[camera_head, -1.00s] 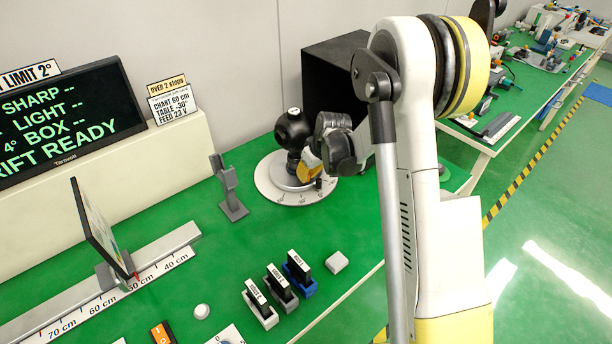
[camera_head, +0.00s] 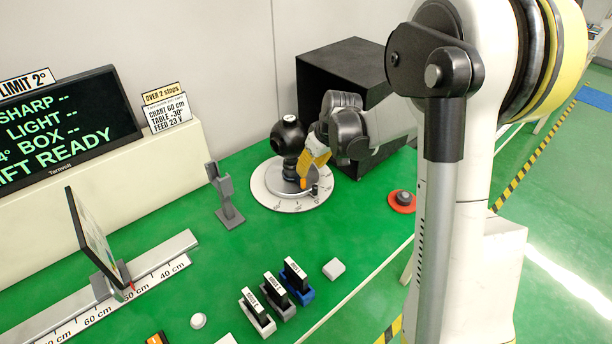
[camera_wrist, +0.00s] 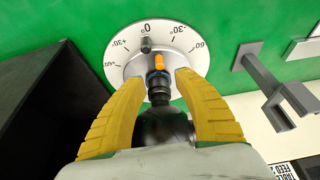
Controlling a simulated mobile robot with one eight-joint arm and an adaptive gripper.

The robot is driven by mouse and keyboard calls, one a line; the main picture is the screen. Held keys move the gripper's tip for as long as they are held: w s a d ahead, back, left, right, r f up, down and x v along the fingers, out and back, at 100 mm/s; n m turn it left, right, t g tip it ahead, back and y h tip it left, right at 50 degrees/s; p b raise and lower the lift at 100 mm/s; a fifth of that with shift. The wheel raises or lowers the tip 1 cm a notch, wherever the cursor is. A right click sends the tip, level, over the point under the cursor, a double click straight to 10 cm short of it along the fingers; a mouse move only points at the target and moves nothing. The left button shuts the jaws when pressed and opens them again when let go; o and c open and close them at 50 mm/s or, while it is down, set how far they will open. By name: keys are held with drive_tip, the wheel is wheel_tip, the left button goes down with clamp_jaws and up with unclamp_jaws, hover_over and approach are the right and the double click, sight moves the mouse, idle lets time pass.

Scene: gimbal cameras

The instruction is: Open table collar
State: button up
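The round white turntable (camera_head: 262,190) with degree marks stands on the green bench; it also shows in the wrist view (camera_wrist: 118,48). A black gimbal head (camera_head: 289,136) stands on it. At the foot of its post is a dark collar (camera_wrist: 158,78) with a small orange lever (camera_wrist: 158,62), which also shows in the head view (camera_head: 303,184). A grey knob (camera_wrist: 146,45) sits near the 0° mark. My gripper (camera_wrist: 160,84) is open, its yellow fingers spread either side of the collar area; I cannot tell whether they touch it. In the head view my gripper (camera_head: 312,164) is at the turntable's right side.
A black box (camera_head: 345,75) stands behind the turntable.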

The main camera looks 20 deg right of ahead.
drive_tip(key=shift+v, duration=1.35)
drive_tip(key=s+a+r+m+t+h, duration=0.1)
drive_tip(key=s+a+r, duration=0.2)
drive_tip(key=s+r, duration=0.25)
drive_tip(key=s+a+r+m, duration=0.1)
drive_tip(key=s+a+r, duration=0.35)
drive_tip(key=s, duration=0.25)
drive_tip(key=s+a+m+t, duration=0.1)
drive_tip(key=s+a, duration=0.1)
drive_tip(key=s, duration=1)
drive_tip(key=shift+s+a+t, duration=0.3)
drive_tip(key=shift+a+t, duration=0.05)
drive_tip(key=shift+t, duration=0.05)
